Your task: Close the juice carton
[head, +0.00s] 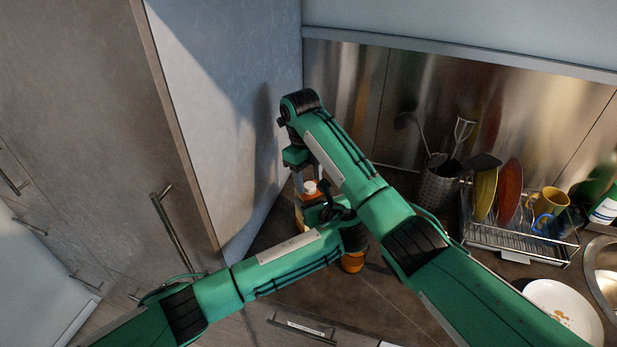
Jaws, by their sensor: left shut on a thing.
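The juice carton (300,207), orange and white, stands on the dark counter near the tall cabinet's side. A white round cap or spout (310,187) shows at its top; I cannot tell whether it is closed. My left gripper (322,208) comes round from the right side of the carton and is shut on it, with the contact largely hidden by my own arm. My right gripper (298,178) points down just above and behind the carton top. Its fingertips are small and partly hidden, so its opening is unclear.
An orange round container (352,263) stands under my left wrist. At right are a utensil holder (437,187), a dish rack (515,243) with plates and a mug, a white plate (562,305) and a sink (606,270). A tall cabinet (235,120) bounds the left.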

